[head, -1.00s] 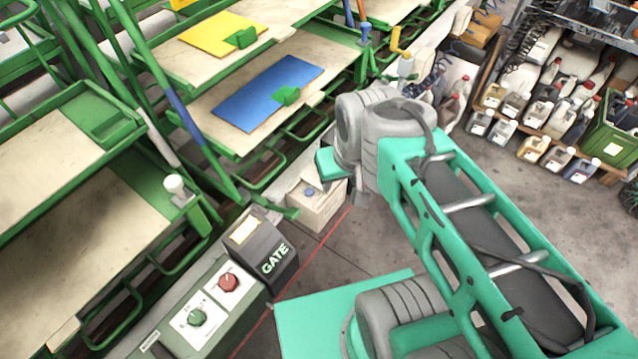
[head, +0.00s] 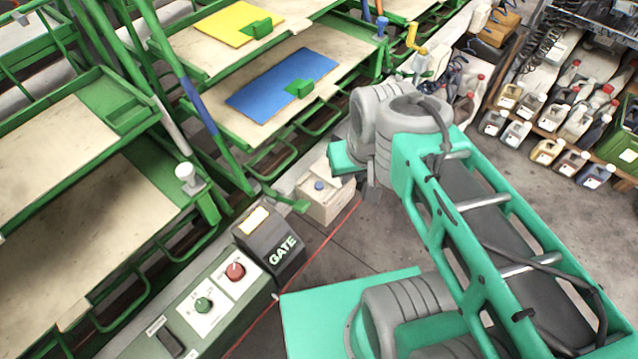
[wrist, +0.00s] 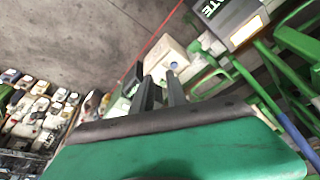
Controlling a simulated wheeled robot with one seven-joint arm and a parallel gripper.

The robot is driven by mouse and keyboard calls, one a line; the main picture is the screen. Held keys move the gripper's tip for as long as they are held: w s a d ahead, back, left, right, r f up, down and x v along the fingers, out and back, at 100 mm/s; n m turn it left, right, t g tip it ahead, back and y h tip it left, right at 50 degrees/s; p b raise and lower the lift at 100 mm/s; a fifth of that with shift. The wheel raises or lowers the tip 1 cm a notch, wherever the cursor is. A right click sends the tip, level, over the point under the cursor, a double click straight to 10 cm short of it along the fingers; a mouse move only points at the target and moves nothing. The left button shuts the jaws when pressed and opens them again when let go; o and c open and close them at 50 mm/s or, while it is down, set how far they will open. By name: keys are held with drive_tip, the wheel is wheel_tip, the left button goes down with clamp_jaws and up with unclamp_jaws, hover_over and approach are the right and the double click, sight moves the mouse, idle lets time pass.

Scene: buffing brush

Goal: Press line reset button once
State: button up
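A pale box with a round blue button (head: 319,186) stands on the floor by the green racks in the head view; no label on it is readable. A control panel (head: 215,310) in front has a red knob (head: 235,271) and a green knob (head: 203,305). In the wrist view the pale box (wrist: 158,58) and its blue button (wrist: 174,65) show just beyond my gripper (wrist: 161,78). Its two dark fingers are apart with nothing between them. I see no contact with the button. In the head view my arm hides the fingers.
A dark GATE box (head: 270,243) stands between the panel and the pale box. Green racks (head: 190,185) with trays line the left. Shelves of bottles (head: 560,110) stand at the back right. A red line (head: 335,232) runs along open grey floor.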

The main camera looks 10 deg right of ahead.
clamp_jaws()
idle(1.2)
